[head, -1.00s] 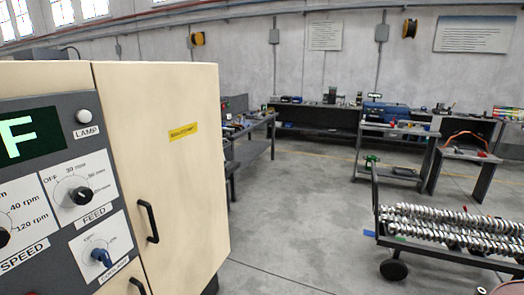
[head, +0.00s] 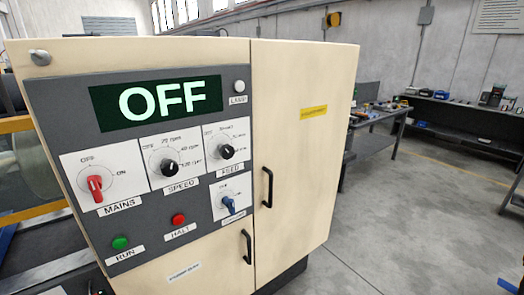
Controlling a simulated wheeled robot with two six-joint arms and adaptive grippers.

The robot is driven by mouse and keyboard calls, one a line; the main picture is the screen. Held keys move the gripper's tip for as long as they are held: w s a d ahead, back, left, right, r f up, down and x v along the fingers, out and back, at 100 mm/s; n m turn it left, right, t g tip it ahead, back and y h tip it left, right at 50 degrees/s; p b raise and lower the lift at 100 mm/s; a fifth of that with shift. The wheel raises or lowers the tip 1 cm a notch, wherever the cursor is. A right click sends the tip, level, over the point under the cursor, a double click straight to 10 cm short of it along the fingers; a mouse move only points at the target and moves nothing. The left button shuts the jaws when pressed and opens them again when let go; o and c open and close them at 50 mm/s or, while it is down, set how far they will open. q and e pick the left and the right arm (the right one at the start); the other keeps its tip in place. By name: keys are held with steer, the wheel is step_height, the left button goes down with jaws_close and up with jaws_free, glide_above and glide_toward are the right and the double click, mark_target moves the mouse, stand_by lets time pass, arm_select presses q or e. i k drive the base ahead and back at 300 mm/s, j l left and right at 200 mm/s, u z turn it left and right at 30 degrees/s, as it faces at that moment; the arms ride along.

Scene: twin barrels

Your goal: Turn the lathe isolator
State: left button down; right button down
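The control panel (head: 190,122) of a cream machine cabinet fills the left half of the view. Its display (head: 158,103) reads OFF in large pale letters. The red rotary switch (head: 96,186) labelled MAINS has OFF and ON marks and stands near upright, towards OFF. No knob is labelled isolator in words that I can read. A blue knob (head: 229,204) sits at the lower right of the panel, its label too small to read. Neither of my grippers shows in the view.
Black SPEED (head: 169,168) and FEED (head: 226,152) knobs, a green RUN button (head: 120,243) and a red HALT button (head: 178,219) share the panel. Door handles (head: 267,188) stick out from the cabinet. Open floor (head: 400,215) lies right; workbenches (head: 455,118) stand behind.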

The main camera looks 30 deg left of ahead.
mark_target(94, 182)
steer(key=u, duration=2.15)
